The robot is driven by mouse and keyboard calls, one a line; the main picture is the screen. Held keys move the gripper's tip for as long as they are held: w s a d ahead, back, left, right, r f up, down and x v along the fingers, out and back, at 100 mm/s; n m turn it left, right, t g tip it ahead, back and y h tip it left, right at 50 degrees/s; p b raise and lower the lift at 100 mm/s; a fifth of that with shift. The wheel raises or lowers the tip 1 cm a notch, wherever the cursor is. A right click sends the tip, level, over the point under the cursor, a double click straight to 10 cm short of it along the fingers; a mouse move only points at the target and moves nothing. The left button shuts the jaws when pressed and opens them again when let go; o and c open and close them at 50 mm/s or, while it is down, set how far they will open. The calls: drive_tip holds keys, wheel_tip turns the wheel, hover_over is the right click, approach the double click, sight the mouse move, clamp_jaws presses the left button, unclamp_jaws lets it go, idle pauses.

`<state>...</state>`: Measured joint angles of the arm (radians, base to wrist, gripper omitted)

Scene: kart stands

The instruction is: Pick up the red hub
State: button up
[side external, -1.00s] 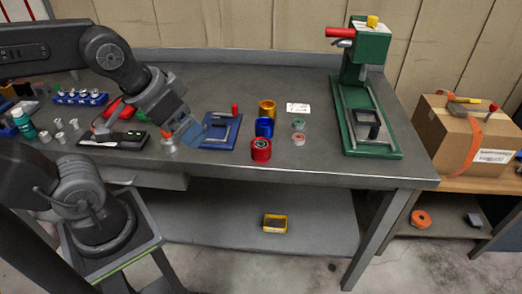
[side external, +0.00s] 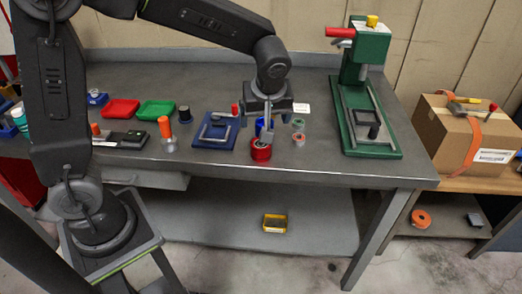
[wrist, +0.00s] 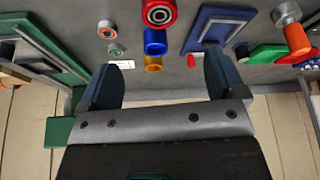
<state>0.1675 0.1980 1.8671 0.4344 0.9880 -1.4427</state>
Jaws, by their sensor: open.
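The red hub (side external: 261,151) stands on the grey workbench near its front edge, with a metal bearing-like centre. In the wrist view the red hub (wrist: 158,13) is at the top, beyond the fingertips. The blue hub (wrist: 155,42) and gold hub (wrist: 153,64) stand in line with it. My gripper (side external: 267,128) is pointing down just above and behind the red hub, and partly hides the blue hub in the side view. The wrist view shows my gripper (wrist: 160,64) open, with nothing between its two fingers.
A blue plate with a grey frame (side external: 215,131) lies left of the hubs. Two small rings, green (side external: 298,123) and red (side external: 299,138), are close on the right. A green press (side external: 368,95) stands further right. An orange-handled tool (side external: 165,130) stands to the left.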

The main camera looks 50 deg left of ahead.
sight(261, 145)
drive_tip(key=shift+n, duration=0.3)
drive_tip(key=x, duration=0.9)
drive_tip(key=shift+w+f, duration=0.15)
drive_tip(key=shift+w, duration=0.1)
drive_tip(key=shift+x, duration=2.65)
drive_tip(key=shift+s+a, duration=0.15)
drive_tip(key=shift+a, duration=0.05)
drive_tip(key=c, duration=1.1)
drive_tip(key=shift+c, duration=0.4)
drive_tip(key=shift+r, duration=0.25)
